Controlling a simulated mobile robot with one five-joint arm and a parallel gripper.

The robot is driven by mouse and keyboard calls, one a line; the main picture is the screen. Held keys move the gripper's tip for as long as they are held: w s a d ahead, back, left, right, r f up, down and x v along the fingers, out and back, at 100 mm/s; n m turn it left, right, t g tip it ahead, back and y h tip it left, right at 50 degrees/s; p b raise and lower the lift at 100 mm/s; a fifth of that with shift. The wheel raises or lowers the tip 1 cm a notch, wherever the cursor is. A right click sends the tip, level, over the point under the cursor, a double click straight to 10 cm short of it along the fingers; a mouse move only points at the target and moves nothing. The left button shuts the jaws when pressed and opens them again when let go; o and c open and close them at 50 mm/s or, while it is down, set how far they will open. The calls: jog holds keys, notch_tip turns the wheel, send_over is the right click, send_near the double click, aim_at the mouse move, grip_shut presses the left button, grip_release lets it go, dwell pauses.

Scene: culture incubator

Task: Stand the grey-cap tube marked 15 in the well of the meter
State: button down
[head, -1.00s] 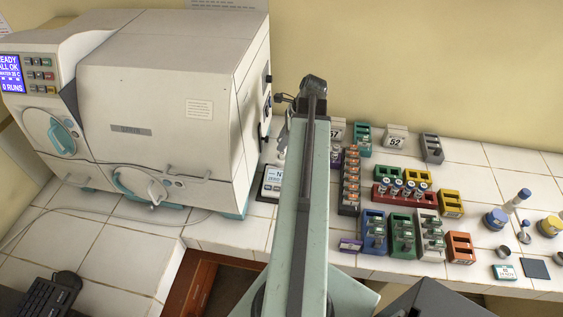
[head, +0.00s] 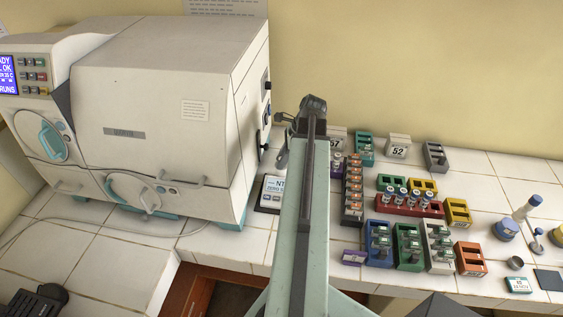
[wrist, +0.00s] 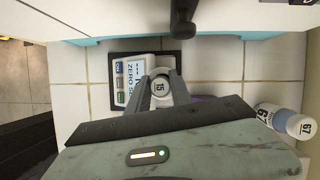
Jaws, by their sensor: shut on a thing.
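The grey-cap tube marked 15 (wrist: 160,87) is seen from above in the wrist view, with its cap between my fingers. My gripper (wrist: 163,82) is shut on it. The meter (wrist: 130,72), a white box with a display and a dark edge, lies below and around the tube in that view. The tube and fingers cover part of the meter, and its well cannot be made out. In the head view the meter (head: 272,191) sits on the tiled bench left of my arm, which partly hides it. The tube's lower end is hidden.
A large white incubator (head: 160,100) stands close on the left. Right of my arm are several coloured racks, including a blue rack (head: 379,259) and a red rack (head: 425,210).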

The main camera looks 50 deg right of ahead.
jog(key=shift+s+a+f, duration=0.25)
jog(key=shift+s+f, duration=0.1)
jog(key=shift+f, duration=0.05)
jog(key=c, duration=1.1)
grip_release()
jog(key=shift+a, duration=0.1)
jog(key=shift+c, duration=0.2)
jog(key=shift+r, duration=0.35)
jog(key=w+p+v, duration=0.1)
jog(key=p+v, duration=1.1)
jog(key=shift+d+r, duration=0.25)
jog(key=shift+d, duration=0.1)
jog(key=shift+s, duration=0.1)
